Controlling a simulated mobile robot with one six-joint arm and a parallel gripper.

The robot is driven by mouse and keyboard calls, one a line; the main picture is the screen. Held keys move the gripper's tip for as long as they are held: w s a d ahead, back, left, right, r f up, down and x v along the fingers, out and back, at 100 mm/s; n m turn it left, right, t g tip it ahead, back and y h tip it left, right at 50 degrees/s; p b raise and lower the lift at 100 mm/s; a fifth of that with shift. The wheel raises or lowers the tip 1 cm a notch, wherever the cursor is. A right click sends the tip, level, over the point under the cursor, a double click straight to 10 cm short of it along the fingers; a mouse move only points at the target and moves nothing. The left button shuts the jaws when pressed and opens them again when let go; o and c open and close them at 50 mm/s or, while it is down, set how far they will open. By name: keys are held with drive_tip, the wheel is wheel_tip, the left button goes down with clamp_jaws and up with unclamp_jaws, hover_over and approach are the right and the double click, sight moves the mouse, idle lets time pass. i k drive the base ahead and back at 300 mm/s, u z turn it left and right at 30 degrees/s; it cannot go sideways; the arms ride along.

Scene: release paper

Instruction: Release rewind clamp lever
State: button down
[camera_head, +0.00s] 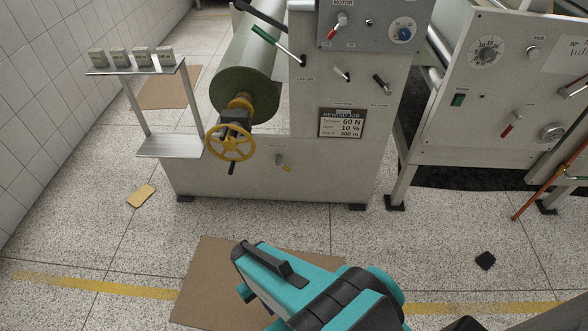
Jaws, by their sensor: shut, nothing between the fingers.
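The rewind side of a grey machine stands ahead of me, with a large green roll (243,80) on a yellow core chuck (240,104). A yellow handwheel (231,142) sits in front of the chuck, with a short dark handle hanging below it. A small lever with a yellowish tip (282,162) is on the lower front panel, under a label too small to read. I cannot tell for sure which lever is the rewind clamp lever. My teal and black arm crosses the bottom of the view, well below and apart from the machine. My gripper does not show.
A long green-handled lever (277,45) and small levers (342,73) (381,83) are higher on the machine. A metal stand (168,146) is at left. Cardboard (205,270), a yellow pad (141,196) and a black scrap (485,261) lie on open floor.

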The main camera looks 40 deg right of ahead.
sight(278, 158)
drive_tip(key=z, duration=0.15)
drive_tip(key=i, duration=1)
drive_tip(key=u, duration=0.05)
